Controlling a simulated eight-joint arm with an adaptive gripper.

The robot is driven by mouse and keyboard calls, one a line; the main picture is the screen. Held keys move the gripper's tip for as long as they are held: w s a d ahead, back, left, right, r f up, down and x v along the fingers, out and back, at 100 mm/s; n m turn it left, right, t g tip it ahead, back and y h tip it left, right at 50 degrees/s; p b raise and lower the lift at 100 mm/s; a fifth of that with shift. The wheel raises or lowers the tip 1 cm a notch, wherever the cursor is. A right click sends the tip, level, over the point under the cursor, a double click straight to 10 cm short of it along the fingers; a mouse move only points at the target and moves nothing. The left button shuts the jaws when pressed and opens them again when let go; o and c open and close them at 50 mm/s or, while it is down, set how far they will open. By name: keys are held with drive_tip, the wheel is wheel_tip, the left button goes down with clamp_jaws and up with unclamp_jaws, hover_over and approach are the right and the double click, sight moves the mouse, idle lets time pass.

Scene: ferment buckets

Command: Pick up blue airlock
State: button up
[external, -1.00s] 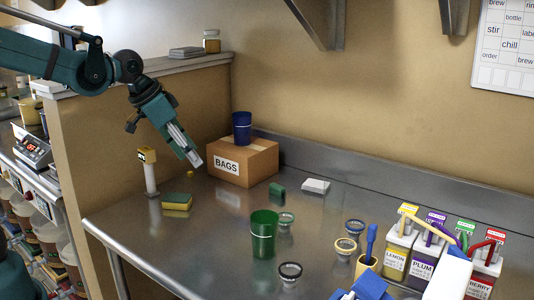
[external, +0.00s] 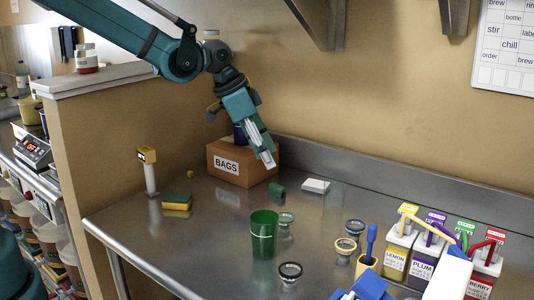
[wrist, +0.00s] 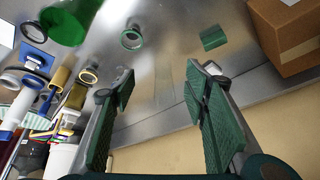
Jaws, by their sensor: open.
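My gripper (external: 268,160) is open and empty, pointing down in front of the right side of the BAGS box. In the wrist view its two fingers (wrist: 160,78) stand apart with bare metal counter between them. A blue object (external: 370,284) lies at the counter's front edge, cut off by the frame; a blue piece also shows in the wrist view (wrist: 36,81). I cannot tell which blue thing is the airlock. A green cup (external: 263,236) stands on the counter.
The cardboard BAGS box (external: 228,166) is close to my gripper. A green block (external: 276,190) and a white block (external: 316,186) lie near it. Several ring lids (external: 290,271) and labelled pump jars (external: 396,262) stand to the right. A sponge (external: 177,203) lies left.

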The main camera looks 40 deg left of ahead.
drive_tip(key=w+d+f+m+g+p, duration=0.1)
drive_tip(key=w+d+f+p, duration=0.1)
drive_tip(key=d, duration=0.4)
drive_tip(key=w+d+f+m+p, duration=0.2)
drive_tip(key=w+d, duration=0.1)
drive_tip(key=d, duration=0.3)
drive_tip(key=m+g+h+p, duration=0.1)
drive_tip(key=m+p, duration=0.1)
drive_tip(key=p, duration=0.1)
approach(355, 225)
drive_tip(key=s+d, duration=0.1)
drive_tip(key=d, duration=0.1)
drive_tip(key=shift+s+a+f, duration=0.15)
drive_tip(key=shift+s+f, duration=0.05)
drive_tip(key=shift+f, duration=0.2)
drive_tip(key=shift+x, duration=1.3)
drive_tip(key=shift+f, duration=0.1)
drive_tip(key=shift+x, duration=2.5)
drive_tip(key=shift+c, duration=0.7)
